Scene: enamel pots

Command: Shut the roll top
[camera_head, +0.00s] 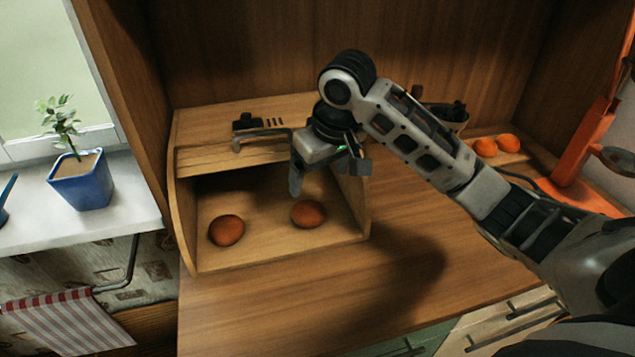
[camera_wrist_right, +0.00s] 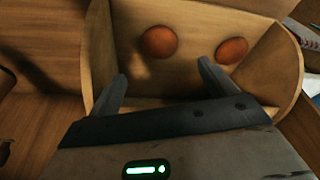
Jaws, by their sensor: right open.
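The wooden roll-top box (camera_head: 283,243) stands on the counter in the head view, with its front open. Its slatted roll top (camera_head: 230,154) is pushed up and back, its front edge near the top. Two round reddish-brown items, one on the left (camera_head: 226,230) and one on the right (camera_head: 308,213), lie on the box floor. My right gripper (camera_head: 325,180) is open in front of the upper right part of the opening, holding nothing. In the right wrist view its two fingers (camera_wrist_right: 162,88) point into the box (camera_wrist_right: 190,85). My left gripper is not in view.
A dark object (camera_head: 256,122) lies on top of the box. A blue pot with a plant (camera_head: 82,180) stands on the sill at left. Orange fruits (camera_head: 496,145) and an orange stand (camera_head: 580,150) are at right. The counter in front of the box (camera_head: 300,305) is clear.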

